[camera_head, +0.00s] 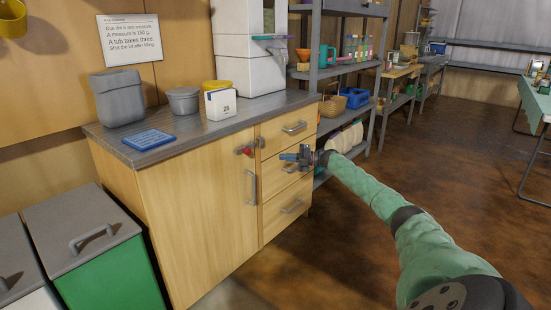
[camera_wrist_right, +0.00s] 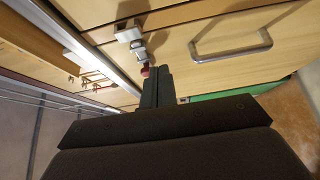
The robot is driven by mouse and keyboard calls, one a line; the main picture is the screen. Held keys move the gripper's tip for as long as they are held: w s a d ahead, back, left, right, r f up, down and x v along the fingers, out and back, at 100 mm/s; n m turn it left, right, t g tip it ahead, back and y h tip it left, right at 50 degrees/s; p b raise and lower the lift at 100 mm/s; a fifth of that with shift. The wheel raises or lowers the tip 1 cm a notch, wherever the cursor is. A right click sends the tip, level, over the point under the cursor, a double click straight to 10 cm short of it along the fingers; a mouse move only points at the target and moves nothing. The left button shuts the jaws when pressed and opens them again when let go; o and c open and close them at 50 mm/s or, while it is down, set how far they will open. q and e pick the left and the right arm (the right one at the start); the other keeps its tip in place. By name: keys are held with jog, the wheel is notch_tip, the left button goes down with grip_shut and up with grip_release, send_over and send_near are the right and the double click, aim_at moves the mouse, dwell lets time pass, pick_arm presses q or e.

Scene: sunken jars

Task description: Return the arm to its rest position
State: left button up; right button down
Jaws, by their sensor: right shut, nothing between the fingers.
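My right gripper (camera_head: 290,156) is in front of the drawers of the wooden cabinet (camera_head: 195,215), with my green-sleeved arm reaching in from the lower right. In the right wrist view its dark fingers (camera_wrist_right: 157,72) are together and hold nothing. Beyond the fingertips a metal latch (camera_wrist_right: 130,33) with a small red knob (camera_wrist_right: 145,71) shows on the cabinet front; in the head view the red-knobbed latch (camera_head: 246,150) is left of the gripper. I cannot tell whether fingers and knob touch. My left gripper is not in view.
Lidded bins (camera_head: 80,235) stand at lower left. A loaded shelf rack (camera_head: 345,60) stands behind my arm.

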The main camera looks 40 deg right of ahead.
jog(key=shift+s+d, duration=0.35)
jog(key=shift+d, duration=0.05)
